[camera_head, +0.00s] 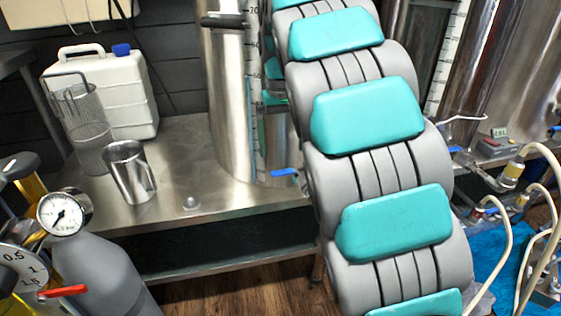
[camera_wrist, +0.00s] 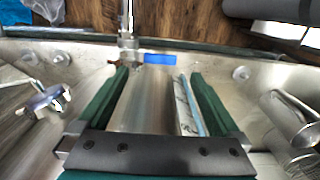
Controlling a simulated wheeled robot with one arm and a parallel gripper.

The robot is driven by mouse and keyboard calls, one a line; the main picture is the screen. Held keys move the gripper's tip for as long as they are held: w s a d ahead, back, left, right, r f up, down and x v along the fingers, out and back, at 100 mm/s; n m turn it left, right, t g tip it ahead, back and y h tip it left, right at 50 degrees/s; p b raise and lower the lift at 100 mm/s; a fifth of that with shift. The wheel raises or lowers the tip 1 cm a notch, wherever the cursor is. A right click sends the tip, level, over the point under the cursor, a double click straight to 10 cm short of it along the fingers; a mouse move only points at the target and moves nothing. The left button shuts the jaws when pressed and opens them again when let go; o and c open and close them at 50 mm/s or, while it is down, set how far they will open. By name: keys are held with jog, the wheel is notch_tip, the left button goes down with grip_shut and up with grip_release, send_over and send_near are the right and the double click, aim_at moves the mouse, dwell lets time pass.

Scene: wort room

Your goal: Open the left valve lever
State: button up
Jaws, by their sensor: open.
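The left valve lever (camera_head: 285,172) is a small blue handle low on the front of the left steel kettle (camera_head: 228,110). In the wrist view the blue lever (camera_wrist: 160,58) extends to the right from a metal valve body (camera_wrist: 128,42). My gripper (camera_wrist: 158,74) is open, with its two dark green fingers apart. In that picture the lever lies just beyond the fingertips, between their lines, and no contact shows. My grey and teal arm covers the middle of the head view, and the valve body is hidden behind it there.
A wire basket (camera_head: 82,125), a steel jug (camera_head: 130,172) and a white canister (camera_head: 125,90) stand left on the steel table (camera_head: 225,205). A gas bottle with gauge (camera_head: 64,212) is nearer left. Another blue lever (camera_head: 455,150), hoses and a second kettle (camera_head: 510,70) are right.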

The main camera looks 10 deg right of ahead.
aim_at(283, 171)
notch_tip(283, 171, down, 6)
jog(key=shift+f, duration=0.1)
dwell(0.4)
grip_shut()
dwell(0.6)
